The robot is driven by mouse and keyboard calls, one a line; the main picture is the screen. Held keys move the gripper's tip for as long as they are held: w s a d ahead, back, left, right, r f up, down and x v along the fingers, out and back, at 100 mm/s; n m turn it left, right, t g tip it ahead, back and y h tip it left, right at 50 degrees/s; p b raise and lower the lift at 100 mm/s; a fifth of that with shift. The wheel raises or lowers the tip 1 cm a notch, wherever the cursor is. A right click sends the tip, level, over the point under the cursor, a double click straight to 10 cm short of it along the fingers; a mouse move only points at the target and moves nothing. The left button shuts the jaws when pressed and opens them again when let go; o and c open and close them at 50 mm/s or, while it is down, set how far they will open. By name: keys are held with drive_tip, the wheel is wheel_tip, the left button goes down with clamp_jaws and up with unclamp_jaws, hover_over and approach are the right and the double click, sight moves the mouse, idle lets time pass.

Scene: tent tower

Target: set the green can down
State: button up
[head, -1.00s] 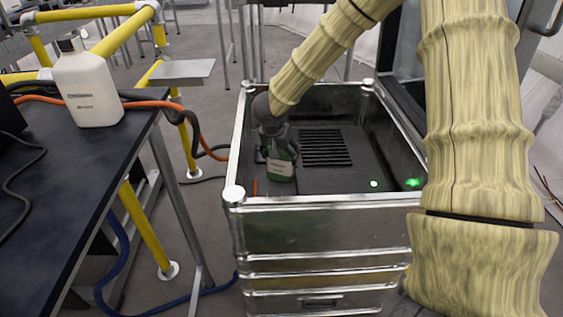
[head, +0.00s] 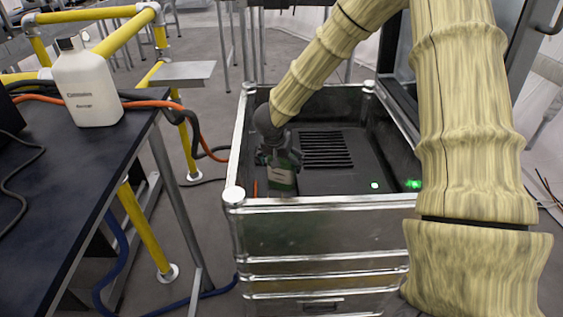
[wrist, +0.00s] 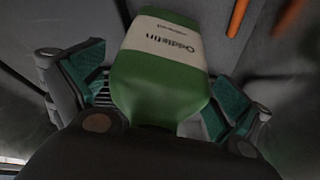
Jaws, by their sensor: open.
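The green can (head: 282,180) with a white label is inside the metal crate (head: 320,203), near its left wall. The wrist view shows the can (wrist: 160,75) close up between the fingers, its label reading upside down. My gripper (head: 280,157) is at the can's upper part, low in the crate. In the wrist view my gripper (wrist: 155,95) is open, one finger on each side of the can, with a visible gap beside the right finger. Whether the can's base rests on the crate floor is hidden by the front wall.
A black slatted grille (head: 327,149) and green lights (head: 413,184) are inside the crate to the right. Orange rods (wrist: 237,18) lie near the can. A dark table (head: 75,165) with a white bottle (head: 88,88) stands at left.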

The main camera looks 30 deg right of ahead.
drive_tip(key=p+v, duration=0.3)
drive_tip(key=v, duration=0.9)
drive_tip(key=shift+r, duration=0.2)
drive_tip(key=shift+d+r+p, duration=0.1)
drive_tip(key=shift+p, duration=0.2)
